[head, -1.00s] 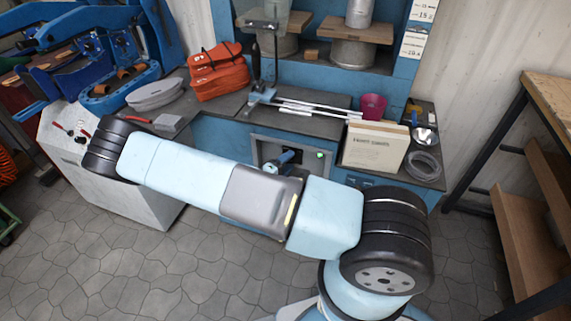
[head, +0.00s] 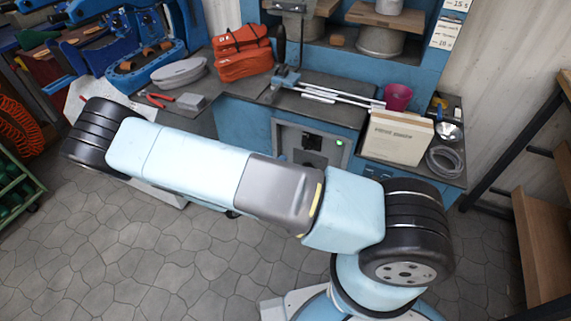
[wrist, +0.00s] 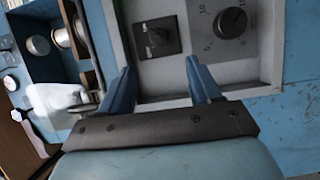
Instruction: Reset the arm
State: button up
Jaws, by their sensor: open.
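My gripper (wrist: 160,88) shows in the wrist view with its two blue fingers apart and nothing between them. It faces a grey control panel (wrist: 180,75) on a blue machine front. A black rotary switch (wrist: 157,37) sits just beyond the fingertips, and a round black dial (wrist: 231,22) is to its right. In the head view my arm stretches across the middle and hides the gripper. The control panel (head: 291,135) also shows there, partly behind my arm, with a small green light.
A shelf rack (head: 545,210) stands at right. A green cart (head: 18,195) is at left. Paved floor in front is clear.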

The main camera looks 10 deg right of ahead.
jog(key=shift+a, duration=0.1)
dwell(0.5)
jog(key=s+d+r+m+g+y, duration=0.2)
jog(key=r+g+y, duration=0.1)
jog(key=r, duration=0.7)
jog(key=s+d+r+m+g+y, duration=0.1)
jog(key=d+r+m+g+y, duration=0.25)
jog(key=r, duration=0.55)
jog(key=s+d+r+m+g+y, duration=0.1)
jog(key=s+d+r+g+y, duration=0.2)
jog(key=r, duration=0.7)
jog(key=s+d+r+t+y, duration=0.1)
jog(key=s+r+t+y, duration=0.2)
jog(key=s+r, duration=0.4)
jog(key=s+d+r+t+y, duration=0.2)
jog(key=s+r, duration=0.6)
jog(key=r, duration=0.5)
jog(key=shift+r+t+y, duration=0.15)
jog(key=shift+t+y, duration=0.3)
